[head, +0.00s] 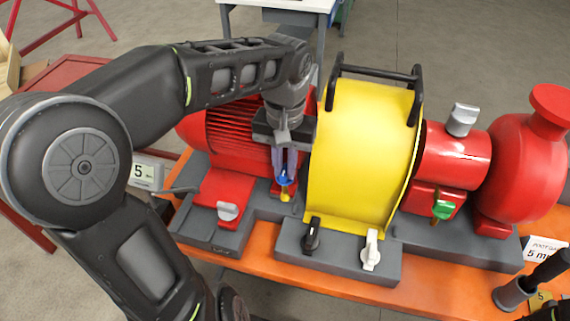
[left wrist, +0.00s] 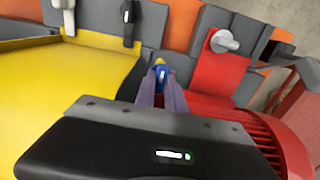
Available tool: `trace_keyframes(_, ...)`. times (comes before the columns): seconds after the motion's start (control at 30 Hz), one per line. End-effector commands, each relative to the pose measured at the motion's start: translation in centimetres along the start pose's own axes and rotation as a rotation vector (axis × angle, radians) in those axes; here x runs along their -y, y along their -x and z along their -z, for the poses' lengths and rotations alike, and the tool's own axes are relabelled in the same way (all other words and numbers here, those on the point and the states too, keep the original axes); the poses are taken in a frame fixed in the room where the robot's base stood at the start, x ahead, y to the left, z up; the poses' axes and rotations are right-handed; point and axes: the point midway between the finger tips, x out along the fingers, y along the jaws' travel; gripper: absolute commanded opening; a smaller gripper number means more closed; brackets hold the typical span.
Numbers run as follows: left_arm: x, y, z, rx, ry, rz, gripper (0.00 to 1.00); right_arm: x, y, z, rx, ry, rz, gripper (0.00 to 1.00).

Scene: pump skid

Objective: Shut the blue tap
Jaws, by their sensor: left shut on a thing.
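The blue tap (head: 287,181) sits low between the red motor and the yellow guard, with a yellow bit beneath it. My left gripper (head: 284,172) reaches down from above and is shut on the blue tap. In the left wrist view the two fingers of my left gripper (left wrist: 161,88) close on the blue tap (left wrist: 160,72). The fingers hide much of the tap, so its exact angle is hard to tell. My right gripper is not clearly in view.
A yellow guard (head: 363,155) with black handles stands right beside the gripper. The ribbed red motor (head: 225,135) is at its left. A green tap (head: 442,210), a black lever (head: 311,236), a white lever (head: 371,250) and a grey knob (head: 228,211) are nearby.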

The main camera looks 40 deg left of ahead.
Motion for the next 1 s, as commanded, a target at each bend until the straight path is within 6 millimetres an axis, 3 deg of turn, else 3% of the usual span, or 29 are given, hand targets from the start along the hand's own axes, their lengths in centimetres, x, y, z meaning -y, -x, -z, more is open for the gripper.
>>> trace_keyframes(0.47, -0.06, 0.09, -0.01, 0.0, -0.199, 0.0, 0.0, 0.08, 0.25, -0.03, 0.001, 0.0, -0.001, 0.36)
trace_keyframes(1.0, -0.08, 0.11, -0.02, 0.0, -0.692, 0.0, 0.0, 0.22, 0.78, -0.11, 0.002, -0.002, -0.003, 0.36)
